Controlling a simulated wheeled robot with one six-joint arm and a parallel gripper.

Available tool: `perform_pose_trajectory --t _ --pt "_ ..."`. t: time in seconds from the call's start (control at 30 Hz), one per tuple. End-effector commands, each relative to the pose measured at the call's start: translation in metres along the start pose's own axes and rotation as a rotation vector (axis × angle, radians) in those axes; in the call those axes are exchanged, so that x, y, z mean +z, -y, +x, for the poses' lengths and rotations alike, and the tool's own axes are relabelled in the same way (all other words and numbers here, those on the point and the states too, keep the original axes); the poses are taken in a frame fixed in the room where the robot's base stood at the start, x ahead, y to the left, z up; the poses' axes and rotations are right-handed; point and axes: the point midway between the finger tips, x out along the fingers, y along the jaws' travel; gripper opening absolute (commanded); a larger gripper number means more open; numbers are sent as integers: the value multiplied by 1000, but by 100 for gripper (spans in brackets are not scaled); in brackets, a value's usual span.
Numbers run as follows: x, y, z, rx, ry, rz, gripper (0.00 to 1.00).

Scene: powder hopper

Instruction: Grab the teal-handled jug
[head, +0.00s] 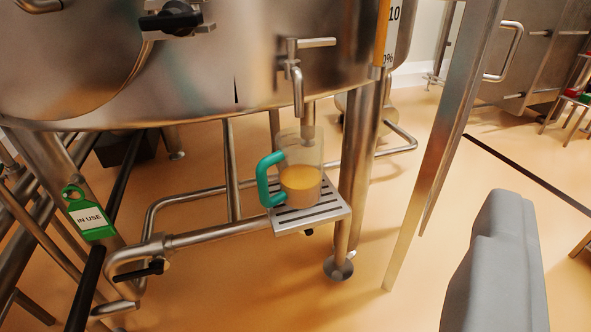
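The jug (303,187) is clear, with orange-yellow contents in its lower part and a teal handle (264,181) on its left side. It stands upright on a small slotted metal drip tray (334,208), below a tap (297,85) on the steel vessel. A grey part of my gripper (500,270) shows at the lower right, nearer the camera and apart from the jug. Only this one side is in view, so its opening cannot be judged. Nothing is seen held.
A large steel vessel (200,85) hangs above the tray on metal legs. Pipes (205,236) run left of the tray, with a green IN USE tag (90,218). A slanted metal post (433,150) stands to the right. Tan floor is open in front.

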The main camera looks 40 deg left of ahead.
Motion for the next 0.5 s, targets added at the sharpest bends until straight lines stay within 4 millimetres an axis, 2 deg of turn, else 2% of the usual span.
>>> perform_pose_trajectory --t 0.03,0.17,0.3,0.5 --pt "0 0 0 0 0 0 46" --pt "0 2 6 -5 19 48 71" --pt "2 9 30 -19 96 247 99" --pt "9 31 79 -10 279 690 100"
